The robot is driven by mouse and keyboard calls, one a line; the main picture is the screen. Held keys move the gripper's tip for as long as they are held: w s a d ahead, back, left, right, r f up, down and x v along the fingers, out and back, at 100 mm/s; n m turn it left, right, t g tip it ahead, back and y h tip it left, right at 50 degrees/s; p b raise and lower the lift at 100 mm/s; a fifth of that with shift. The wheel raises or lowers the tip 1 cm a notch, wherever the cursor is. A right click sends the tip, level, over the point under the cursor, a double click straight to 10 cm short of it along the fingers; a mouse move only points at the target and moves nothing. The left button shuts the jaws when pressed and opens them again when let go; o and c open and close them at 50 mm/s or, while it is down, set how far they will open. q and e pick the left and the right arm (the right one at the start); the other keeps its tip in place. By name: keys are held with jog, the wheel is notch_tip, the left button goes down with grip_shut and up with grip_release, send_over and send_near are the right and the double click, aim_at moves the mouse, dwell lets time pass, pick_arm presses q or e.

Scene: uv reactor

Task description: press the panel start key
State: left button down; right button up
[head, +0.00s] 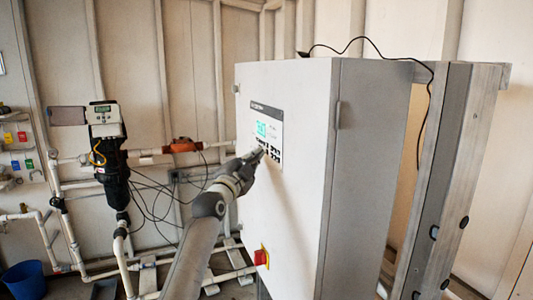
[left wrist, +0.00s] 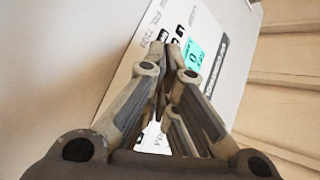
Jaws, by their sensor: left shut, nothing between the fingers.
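The control panel (head: 268,112) is a pale plate on the front of a large white cabinet (head: 292,220). It has a lit teal screen (head: 262,129) and small dark keys (head: 274,154) below it. My left gripper (head: 259,152) is shut and empty, with its tips at the lower part of the panel, by the keys. In the left wrist view the shut fingertips (left wrist: 171,50) lie over the key area, beside the teal screen (left wrist: 194,56). The fingers hide some keys. I cannot tell which key is start, or whether the tips touch one. My right gripper is not in view.
A red and yellow switch (head: 261,257) sits low on the cabinet front. A black cable (head: 365,38) runs over the cabinet top. White pipes, a dark valve unit (head: 112,160) and a blue bucket (head: 24,280) stand at the left. Loose black cables hang behind my arm.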

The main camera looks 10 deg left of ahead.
pick_arm(q)
jog(key=shift+w+d, duration=0.15)
jog(key=shift+d, duration=0.05)
jog(key=shift+a, duration=0.15)
dwell(0.3)
jog(key=shift+s+a, duration=0.4)
jog(key=shift+a, duration=0.05)
jog(key=s+a, duration=0.1)
jog(key=a, duration=0.1)
jog(key=s+a+b, duration=0.1)
jog(key=a, duration=0.1)
jog(key=shift+s, duration=0.4)
dwell(0.5)
